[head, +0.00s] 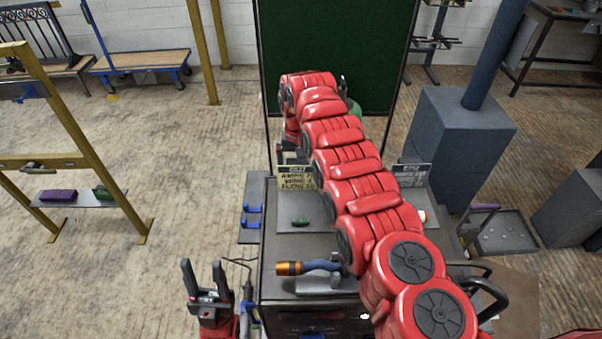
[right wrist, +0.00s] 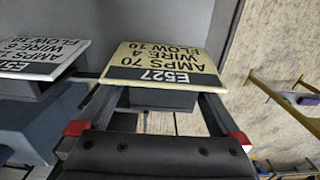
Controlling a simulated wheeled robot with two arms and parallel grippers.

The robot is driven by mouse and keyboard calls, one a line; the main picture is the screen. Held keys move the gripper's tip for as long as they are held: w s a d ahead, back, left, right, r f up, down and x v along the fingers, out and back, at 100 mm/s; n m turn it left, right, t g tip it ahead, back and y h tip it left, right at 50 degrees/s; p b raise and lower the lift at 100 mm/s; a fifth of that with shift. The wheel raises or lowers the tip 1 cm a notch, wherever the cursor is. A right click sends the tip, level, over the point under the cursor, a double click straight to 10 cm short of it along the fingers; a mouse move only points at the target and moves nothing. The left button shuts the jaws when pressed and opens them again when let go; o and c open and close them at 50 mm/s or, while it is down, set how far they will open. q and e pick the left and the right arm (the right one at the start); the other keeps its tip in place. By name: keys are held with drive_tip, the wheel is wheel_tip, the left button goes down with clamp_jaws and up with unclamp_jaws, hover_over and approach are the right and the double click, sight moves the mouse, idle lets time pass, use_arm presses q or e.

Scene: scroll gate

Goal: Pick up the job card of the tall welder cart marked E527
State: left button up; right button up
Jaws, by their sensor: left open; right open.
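The job card marked E527 (right wrist: 168,62) is cream with a dark band and reads AMPS 70, WIRE 4, FLOW 10. It appears upside down in the right wrist view. My right gripper (right wrist: 158,100) is open, its two fingers spread on either side of the card's near edge; I cannot tell whether they touch it. In the head view the card (head: 296,180) stands at the back of the grey cart top (head: 290,248), partly behind my red right arm. My left gripper (head: 207,284) is open and empty, left of the cart's front.
A second, pale card (head: 411,175) stands to the right; it also shows in the right wrist view (right wrist: 36,58). A torch with an orange end (head: 290,268) lies on the cart front. A dark green screen (head: 335,50) rises behind.

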drive_tip(key=shift+w, duration=0.1)
drive_tip(key=shift+c, duration=0.4)
drive_tip(key=shift+a, duration=0.15)
drive_tip(key=shift+c, duration=1.4)
drive_tip(key=c, duration=0.9)
drive_tip(key=shift+c, duration=0.2)
drive_tip(key=shift+r, duration=0.15)
